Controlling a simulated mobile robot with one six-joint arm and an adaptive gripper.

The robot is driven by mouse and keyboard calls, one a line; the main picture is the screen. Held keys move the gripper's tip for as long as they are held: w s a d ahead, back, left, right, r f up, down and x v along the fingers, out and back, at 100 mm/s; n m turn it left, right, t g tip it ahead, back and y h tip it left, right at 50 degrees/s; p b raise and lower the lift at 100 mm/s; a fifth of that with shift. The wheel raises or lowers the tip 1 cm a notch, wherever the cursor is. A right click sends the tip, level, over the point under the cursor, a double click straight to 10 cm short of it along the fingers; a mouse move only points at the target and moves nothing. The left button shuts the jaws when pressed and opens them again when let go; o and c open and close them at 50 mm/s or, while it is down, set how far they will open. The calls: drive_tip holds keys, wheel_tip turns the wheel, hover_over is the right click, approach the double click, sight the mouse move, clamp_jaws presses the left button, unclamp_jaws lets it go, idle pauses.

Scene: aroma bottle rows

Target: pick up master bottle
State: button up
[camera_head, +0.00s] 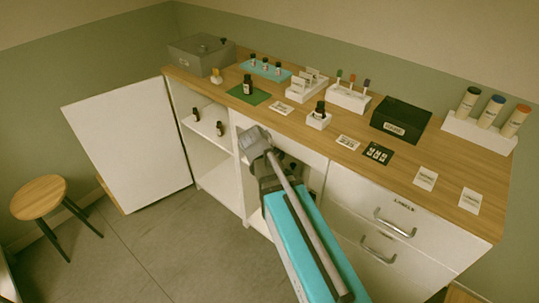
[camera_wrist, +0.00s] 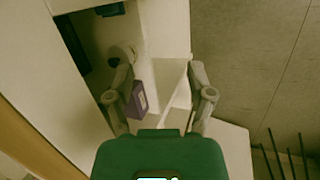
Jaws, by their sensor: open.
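I cannot tell which bottle is the master bottle. In the head view, a dark bottle (camera_head: 247,86) stands on a green mat, and another dark bottle (camera_head: 320,111) stands on a small white block. Two more dark bottles stand on the open cabinet's shelf, one at the left (camera_head: 196,115) and one to its right (camera_head: 219,128). In the wrist view, my gripper (camera_wrist: 161,84) is open, with its fingers spread and nothing held. A purple box (camera_wrist: 139,100) shows beside the left finger, with a dark round object (camera_wrist: 114,55) behind it. My arm hides part of the cabinet in the head view.
The wooden counter (camera_head: 455,175) carries a teal tray (camera_head: 282,76) of small bottles, a black box (camera_head: 401,119) and a rack (camera_head: 482,133) of tubes. An open white door (camera_head: 125,145) stands left of the cabinet. A stool (camera_head: 39,196) is at far left.

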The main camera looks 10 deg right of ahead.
drive_tip(key=s+a+f+m+y, duration=0.1)
drive_tip(key=s+m+y, duration=0.3)
drive_tip(key=s, duration=0.3)
drive_tip(key=shift+a+f+m+y, duration=0.2)
drive_tip(key=shift+a+m+y, duration=0.1)
drive_tip(key=shift+m, duration=0.6)
drive_tip(key=shift+s, duration=0.1)
